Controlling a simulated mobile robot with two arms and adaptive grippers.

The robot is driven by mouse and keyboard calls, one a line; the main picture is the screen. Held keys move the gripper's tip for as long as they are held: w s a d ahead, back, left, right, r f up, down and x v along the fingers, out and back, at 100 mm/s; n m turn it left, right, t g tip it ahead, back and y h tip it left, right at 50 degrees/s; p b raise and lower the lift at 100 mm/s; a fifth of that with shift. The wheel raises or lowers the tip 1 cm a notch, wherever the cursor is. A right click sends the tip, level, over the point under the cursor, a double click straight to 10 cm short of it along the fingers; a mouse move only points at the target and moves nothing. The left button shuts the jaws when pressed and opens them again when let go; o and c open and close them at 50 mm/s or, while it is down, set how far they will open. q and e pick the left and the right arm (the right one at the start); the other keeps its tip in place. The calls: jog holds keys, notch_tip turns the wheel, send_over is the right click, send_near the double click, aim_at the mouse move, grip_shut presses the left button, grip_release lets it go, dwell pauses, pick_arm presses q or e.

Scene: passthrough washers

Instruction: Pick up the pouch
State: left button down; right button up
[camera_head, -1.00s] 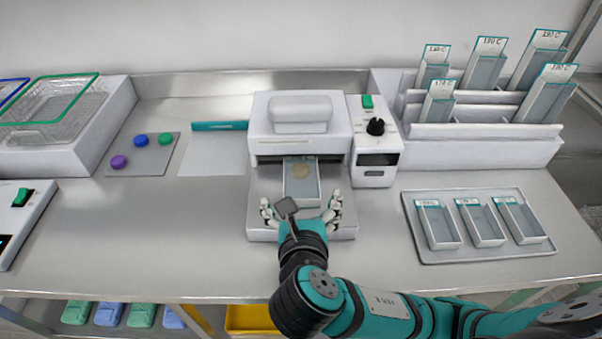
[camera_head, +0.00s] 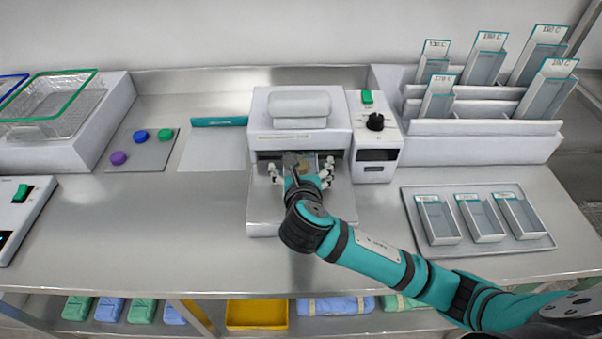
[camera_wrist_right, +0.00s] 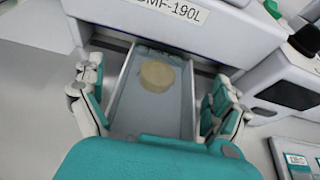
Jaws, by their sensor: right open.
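The pouch (camera_wrist_right: 140,112), a pale grey open-topped sleeve with a tan round disc (camera_wrist_right: 157,76) in it, lies in the mouth of the white sealing machine (camera_head: 300,137). Its far end goes under the machine's front. In the head view only a little of the pouch shows, with the disc, behind my wrist. My right gripper (camera_wrist_right: 157,78) is open, with one finger on each side of the pouch. In the wrist view gaps show between the fingers and the pouch's sides. My left gripper is not in view.
A control box (camera_head: 376,150) stands right of the machine. A tray (camera_head: 480,252) with several grey sleeves lies farther right, below a rack (camera_head: 490,140) of labelled sleeves. Left are coloured caps on a mat (camera_head: 150,158) and wire baskets. The front of the counter (camera_head: 150,240) is clear.

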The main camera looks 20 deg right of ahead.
jog(key=c, duration=1.1)
